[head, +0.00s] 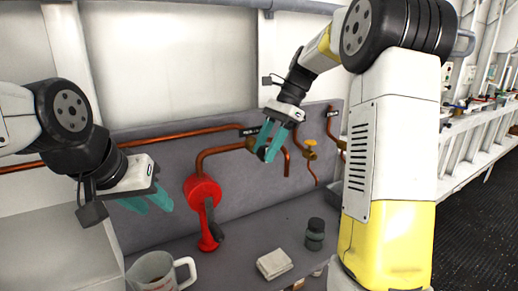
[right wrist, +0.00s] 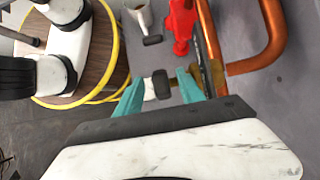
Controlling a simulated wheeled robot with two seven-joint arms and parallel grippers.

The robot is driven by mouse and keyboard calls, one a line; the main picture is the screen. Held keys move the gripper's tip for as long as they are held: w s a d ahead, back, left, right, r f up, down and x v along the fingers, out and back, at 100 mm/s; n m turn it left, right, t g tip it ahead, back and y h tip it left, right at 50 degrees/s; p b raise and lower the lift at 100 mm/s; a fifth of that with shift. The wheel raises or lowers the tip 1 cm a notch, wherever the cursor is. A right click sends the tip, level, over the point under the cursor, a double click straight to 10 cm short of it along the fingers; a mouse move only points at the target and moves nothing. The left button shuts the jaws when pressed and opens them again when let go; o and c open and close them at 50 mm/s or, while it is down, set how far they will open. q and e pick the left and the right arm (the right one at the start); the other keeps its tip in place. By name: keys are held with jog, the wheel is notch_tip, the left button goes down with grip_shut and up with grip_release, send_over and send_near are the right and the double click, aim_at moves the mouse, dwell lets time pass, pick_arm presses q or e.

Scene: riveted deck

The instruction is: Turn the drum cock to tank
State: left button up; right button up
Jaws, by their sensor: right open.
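I cannot tell from the labels which is the drum cock. My right gripper (head: 268,150) is open in front of the first cock and partly covers it. In the right wrist view, a brass part (right wrist: 217,76) shows beside the right fingertip, and the gripper (right wrist: 160,90) appears empty. My left gripper (head: 148,204) hangs left of the red pump, apart from it; its finger gap is unclear.
A red hand pump (head: 203,191) with a dark handle stands left of the cock. Copper pipes (head: 225,149) run along the panel close to my right gripper.

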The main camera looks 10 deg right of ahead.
jog(key=v, duration=0.7)
jog(key=shift+r, duration=0.25)
jog(key=shift+d, duration=0.1)
jog(key=s+f+n+t+h, duration=0.1)
jog(key=s+f+n+t, duration=0.3)
jog(key=s+n, duration=0.3)
jog(key=s+f+n+t+h, duration=0.2)
jog(key=s+f+n+t, duration=0.2)
jog(key=s, duration=1)
jog(key=n, duration=0.3)
